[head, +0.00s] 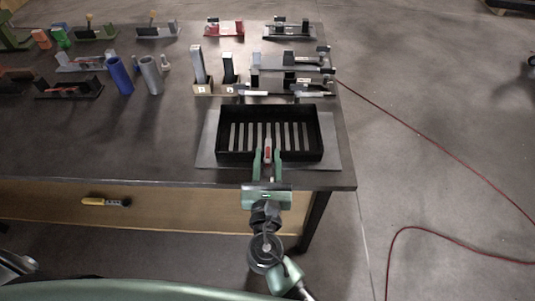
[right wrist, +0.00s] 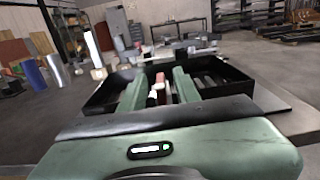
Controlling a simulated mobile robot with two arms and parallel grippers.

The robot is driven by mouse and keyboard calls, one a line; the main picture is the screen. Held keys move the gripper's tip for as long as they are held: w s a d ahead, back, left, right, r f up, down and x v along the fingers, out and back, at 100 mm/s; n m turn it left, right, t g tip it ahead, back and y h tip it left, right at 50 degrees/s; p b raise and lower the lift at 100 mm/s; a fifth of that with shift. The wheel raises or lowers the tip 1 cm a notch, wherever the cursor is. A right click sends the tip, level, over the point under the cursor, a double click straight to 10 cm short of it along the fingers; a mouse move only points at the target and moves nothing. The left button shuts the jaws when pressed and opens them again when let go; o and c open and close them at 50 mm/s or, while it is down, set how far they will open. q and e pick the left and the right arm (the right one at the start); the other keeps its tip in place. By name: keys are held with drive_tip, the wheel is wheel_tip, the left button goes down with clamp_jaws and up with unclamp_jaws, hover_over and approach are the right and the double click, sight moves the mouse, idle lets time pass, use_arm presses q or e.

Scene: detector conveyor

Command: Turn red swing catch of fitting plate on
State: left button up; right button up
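My right gripper (head: 267,158) reaches over the front wall of a black slotted tray (head: 317,137). Its green fingers are apart, one on each side of a slim red and pale piece (head: 268,148), which also shows between the fingers in the right wrist view (right wrist: 155,92). Gaps seem to show beside this piece; I cannot tell whether it is the swing catch. Plates with fittings stand farther back, including one with a red base (head: 224,29) and a dark one with a red part (head: 68,89). They are too small to tell how their catches sit.
The tray rests on a grey plate (head: 205,155) near the table's front right corner. Blue (head: 120,75) and grey (head: 151,75) cylinders, upright blocks in small holders (head: 203,88) and dark racks (head: 290,77) stand behind. The dark tabletop left of the tray is clear.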

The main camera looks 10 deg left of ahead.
drive_tip(key=s, duration=0.4)
drive_tip(key=s+d+b, duration=0.1)
drive_tip(key=s, duration=0.1)
drive_tip(key=shift+s, duration=0.3)
drive_tip(key=s+d+f+m+g+h, duration=0.1)
drive_tip(key=s+d+f+m+g, duration=0.2)
drive_tip(key=f, duration=0.9)
drive_tip(key=s+d+f+m+g, duration=0.1)
drive_tip(key=d+f+m+g, duration=0.3)
drive_tip(key=f, duration=0.7)
drive_tip(key=s+d+f+m+g+h, duration=0.1)
drive_tip(key=s+d+f+m+g, duration=0.3)
drive_tip(key=f, duration=0.8)
drive_tip(key=s+d+f+m+g, duration=0.3)
drive_tip(key=s+d+f+m, duration=0.6)
drive_tip(key=s+m, duration=0.3)
drive_tip(key=s+d+f+m+g, duration=0.2)
drive_tip(key=s+d+f+m, duration=0.7)
drive_tip(key=s+m, duration=0.3)
drive_tip(key=shift+s+d+g+h, duration=0.4)
drive_tip(key=shift+s+d, duration=0.45)
